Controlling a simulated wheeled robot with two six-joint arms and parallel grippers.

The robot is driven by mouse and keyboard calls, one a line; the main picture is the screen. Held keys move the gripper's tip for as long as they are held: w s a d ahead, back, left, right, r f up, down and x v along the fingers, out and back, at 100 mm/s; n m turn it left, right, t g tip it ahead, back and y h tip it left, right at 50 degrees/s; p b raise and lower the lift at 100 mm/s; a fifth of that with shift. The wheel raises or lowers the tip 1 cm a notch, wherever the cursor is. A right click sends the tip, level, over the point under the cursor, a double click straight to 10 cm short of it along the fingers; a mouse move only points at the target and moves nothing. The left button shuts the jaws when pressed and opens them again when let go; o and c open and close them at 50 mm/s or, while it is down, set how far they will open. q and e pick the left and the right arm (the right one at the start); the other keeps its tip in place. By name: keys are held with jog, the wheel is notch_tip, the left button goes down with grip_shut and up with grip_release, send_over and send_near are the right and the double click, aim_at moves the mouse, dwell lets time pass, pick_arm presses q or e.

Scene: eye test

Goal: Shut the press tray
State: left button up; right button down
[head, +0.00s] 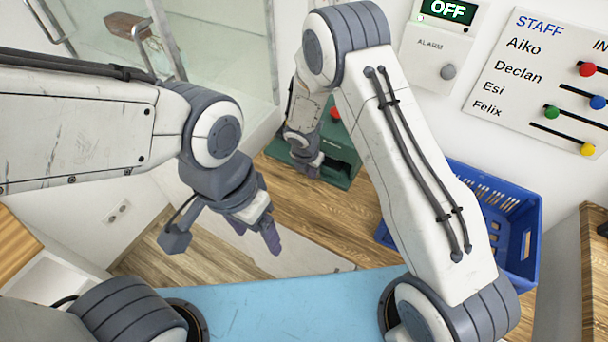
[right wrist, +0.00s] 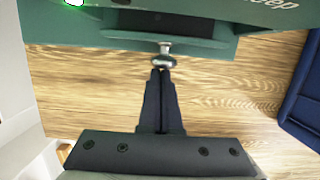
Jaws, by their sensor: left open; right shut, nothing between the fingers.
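The green press (head: 342,152) stands on the wooden floor at the middle of the head view, partly hidden by my right arm. In the right wrist view its tray (right wrist: 90,37) stands out from the green body, with a dark recess (right wrist: 140,19) behind its front edge. A silvery knob (right wrist: 165,50) sticks out from the tray front. My right gripper (right wrist: 160,71) is shut and empty, its tips at the knob; I cannot tell whether they touch. My left gripper (head: 255,232) is open and empty, left of the press and apart from it.
A blue crate (head: 522,215) stands right of the press. A glass-fronted cabinet (head: 225,45) is behind, at upper left. A red button (head: 335,114) shows by the press. The wall has a lit OFF alarm panel (head: 428,55) and a staff board (head: 530,65). Wooden floor before the press is clear.

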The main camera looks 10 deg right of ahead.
pick_arm(q)
jog(key=shift+a, duration=0.1)
pick_arm(e)
jog(key=shift+d, duration=0.2)
pick_arm(q)
jog(key=shift+f, duration=0.1)
pick_arm(e)
jog(key=shift+a, duration=0.1)
